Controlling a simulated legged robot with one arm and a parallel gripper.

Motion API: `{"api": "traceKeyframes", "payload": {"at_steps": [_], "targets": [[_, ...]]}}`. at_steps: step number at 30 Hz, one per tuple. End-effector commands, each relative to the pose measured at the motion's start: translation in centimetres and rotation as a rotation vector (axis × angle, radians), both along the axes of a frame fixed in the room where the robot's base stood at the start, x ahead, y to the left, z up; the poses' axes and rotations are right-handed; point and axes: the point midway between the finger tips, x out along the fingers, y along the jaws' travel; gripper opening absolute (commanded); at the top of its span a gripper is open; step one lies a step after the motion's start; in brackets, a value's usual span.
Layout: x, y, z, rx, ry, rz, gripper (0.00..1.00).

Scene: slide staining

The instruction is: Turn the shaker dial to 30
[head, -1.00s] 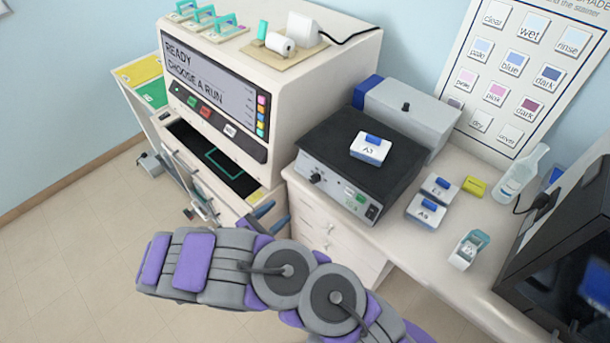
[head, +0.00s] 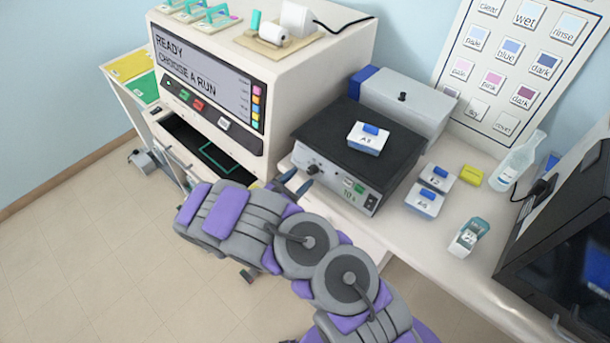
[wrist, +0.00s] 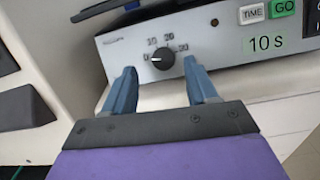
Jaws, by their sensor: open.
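The shaker (head: 325,135) is a box with a black top and a light front panel on the bench. Its black dial (head: 312,169) is at the left of the front and also shows in the wrist view (wrist: 163,57). Marks 0, 10, 20 and 30 arc over the dial, and its white pointer line points left, near 0. A green label beside it reads 10 s. My gripper (wrist: 160,70) is open and empty, its blue fingers in front of the panel, one to each side of the dial in the picture. In the head view my gripper (head: 295,184) is just left of the dial.
A white block with a blue clip (head: 368,138) sits on the shaker top. TIME (wrist: 252,14) and GO (wrist: 284,8) buttons are right of the dial. The stainer (head: 220,110) stands close on the left. Small slide boxes (head: 424,202) lie on the bench at right.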

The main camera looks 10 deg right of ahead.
Motion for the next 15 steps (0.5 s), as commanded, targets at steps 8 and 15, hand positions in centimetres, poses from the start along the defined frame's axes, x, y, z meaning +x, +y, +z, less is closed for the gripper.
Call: {"api": "traceKeyframes", "payload": {"at_steps": [8, 15], "targets": [[1.6, -2.6, 0.0, 0.004, 0.001, 0.000, 0.57], [1.8, -2.5, 0.0, 0.000, 0.000, 0.001, 0.57]]}}
